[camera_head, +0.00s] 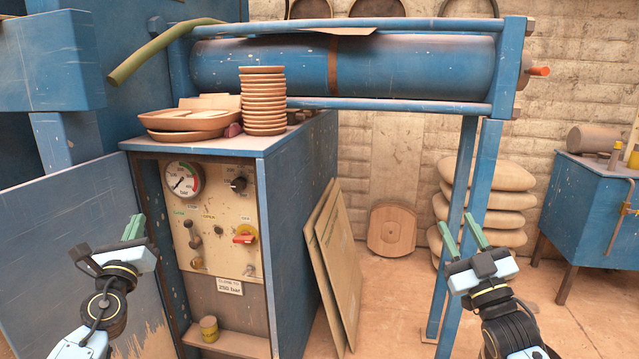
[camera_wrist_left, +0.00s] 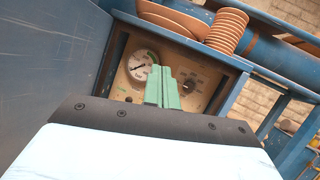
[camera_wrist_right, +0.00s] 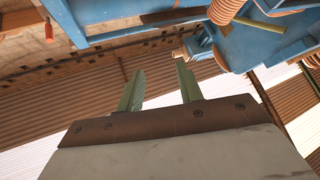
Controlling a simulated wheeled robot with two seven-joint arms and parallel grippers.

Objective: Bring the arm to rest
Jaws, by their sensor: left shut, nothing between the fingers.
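My left gripper (camera_head: 135,226) is raised in front of the left side of the blue press cabinet, with its green fingers together and nothing held. In the left wrist view its closed fingers (camera_wrist_left: 163,86) overlap the control panel from that angle. My right gripper (camera_head: 459,230) is raised in front of the blue frame's right leg. Its green fingers stand apart and empty, and the gap also shows in the right wrist view (camera_wrist_right: 160,80). Neither gripper visibly touches anything.
The control panel (camera_head: 215,222) carries a pressure gauge (camera_head: 183,181), knobs and a red-handled switch (camera_head: 244,237). Stacked clay discs (camera_head: 263,100) and a shallow dish (camera_head: 185,135) sit on the cabinet. Boards (camera_head: 335,260) lean against its right side. Sacks (camera_head: 490,200) stand behind the frame leg (camera_head: 468,220).

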